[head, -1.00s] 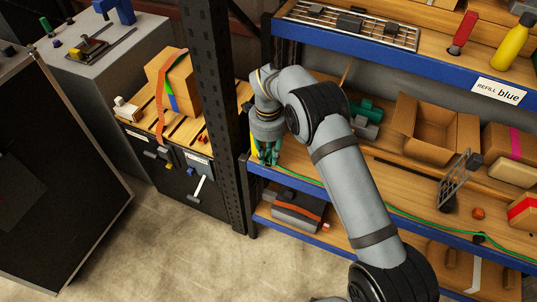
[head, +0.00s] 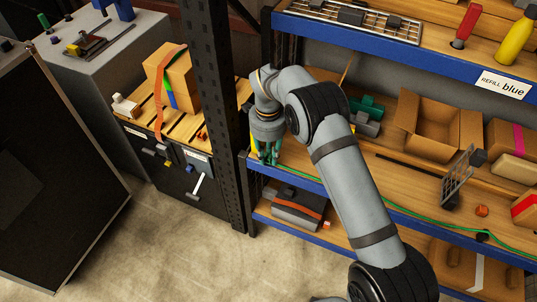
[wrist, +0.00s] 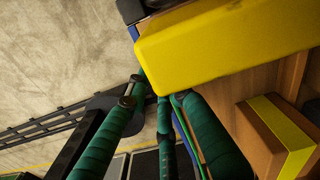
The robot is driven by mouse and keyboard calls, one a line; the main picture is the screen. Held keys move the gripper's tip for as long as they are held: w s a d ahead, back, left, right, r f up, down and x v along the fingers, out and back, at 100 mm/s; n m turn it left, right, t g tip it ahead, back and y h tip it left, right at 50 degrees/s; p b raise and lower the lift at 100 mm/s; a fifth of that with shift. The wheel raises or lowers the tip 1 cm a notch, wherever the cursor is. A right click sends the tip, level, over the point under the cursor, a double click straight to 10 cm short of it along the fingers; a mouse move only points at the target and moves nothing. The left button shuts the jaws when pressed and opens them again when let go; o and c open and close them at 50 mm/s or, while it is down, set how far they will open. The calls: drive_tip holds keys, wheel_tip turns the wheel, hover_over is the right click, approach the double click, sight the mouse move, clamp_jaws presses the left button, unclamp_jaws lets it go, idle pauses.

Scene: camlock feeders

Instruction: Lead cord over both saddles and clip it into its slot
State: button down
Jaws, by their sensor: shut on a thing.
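The green cord (head: 420,218) runs along the front of the wooden shelf, above its blue edge, from near my gripper to the far right. My arm hides part of it. A small dark piece (head: 484,237) touches the cord at the right; it may be a saddle. I cannot make out a second saddle or the slot. My gripper (head: 268,161), with green-wrapped fingers, points down at the shelf's left end, shut on the cord. In the wrist view the fingers (wrist: 162,97) are close together beside a yellow block (wrist: 225,37); the grip point is hard to see.
A dark rack post (head: 222,100) stands just left of my gripper. Behind it are a cabinet and cardboard box (head: 178,80). The shelf holds an open carton (head: 430,135), a wire rack (head: 458,175) and an orange piece (head: 481,211). A blue-edged shelf (head: 400,50) overhangs.

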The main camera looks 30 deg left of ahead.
drive_tip(key=shift+f, duration=0.2)
drive_tip(key=shift+f+b, duration=0.15)
drive_tip(key=shift+b, duration=0.2)
drive_tip(key=c, duration=1.4)
unclamp_jaws()
drive_tip(key=shift+c, duration=0.2)
wheel_tip(320, 180, up, 16)
drive_tip(key=p, duration=0.3)
drive_tip(key=shift+p, duration=0.35)
drive_tip(key=shift+f, duration=0.15)
